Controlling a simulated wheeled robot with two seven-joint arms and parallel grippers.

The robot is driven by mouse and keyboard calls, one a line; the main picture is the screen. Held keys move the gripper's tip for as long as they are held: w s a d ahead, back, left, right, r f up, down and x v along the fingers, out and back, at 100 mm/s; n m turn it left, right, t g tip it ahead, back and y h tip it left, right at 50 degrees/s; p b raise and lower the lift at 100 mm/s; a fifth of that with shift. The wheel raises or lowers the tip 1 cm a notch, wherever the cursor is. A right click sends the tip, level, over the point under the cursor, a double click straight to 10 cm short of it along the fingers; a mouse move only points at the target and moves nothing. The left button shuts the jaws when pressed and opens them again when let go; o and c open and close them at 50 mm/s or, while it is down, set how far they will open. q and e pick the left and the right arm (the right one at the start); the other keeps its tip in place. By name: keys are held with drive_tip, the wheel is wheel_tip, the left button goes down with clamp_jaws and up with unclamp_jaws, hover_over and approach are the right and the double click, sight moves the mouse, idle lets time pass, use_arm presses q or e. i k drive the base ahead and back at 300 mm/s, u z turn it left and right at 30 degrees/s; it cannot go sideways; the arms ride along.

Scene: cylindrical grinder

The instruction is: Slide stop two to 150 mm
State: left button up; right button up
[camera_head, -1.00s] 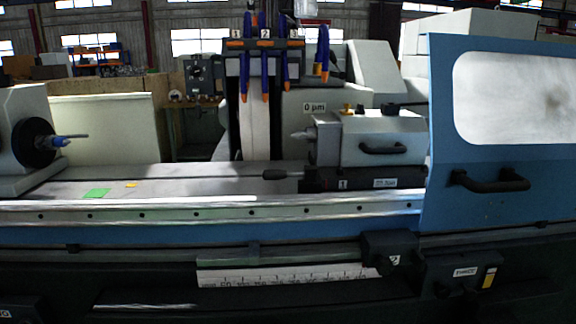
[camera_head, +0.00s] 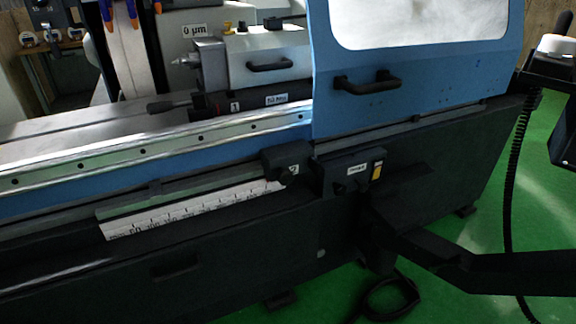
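Stop two (camera_head: 286,160) is a dark block marked 2 on the front rail. It sits at the right end of the white scale (camera_head: 192,209), close beside the block with the yellow label (camera_head: 352,171). The scale figures are too small to read surely. A dark arm, apparently my right one, comes in from the right, below the yellow-labelled block. Its end, apparently my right gripper (camera_head: 376,248), is dark against the machine, and I cannot make out its fingers. It appears below and to the right of stop two. My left gripper is not in view.
The blue door (camera_head: 416,75) with its black handle (camera_head: 367,82) stands above the rail on the right. The tailstock (camera_head: 264,59) is behind the rail. A black cable (camera_head: 512,190) hangs at the right. Green floor (camera_head: 545,230) is clear there.

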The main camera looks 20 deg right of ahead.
sight(298, 156)
drive_tip(key=z, duration=0.45)
drive_tip(key=i, duration=0.85)
drive_tip(key=z, duration=0.05)
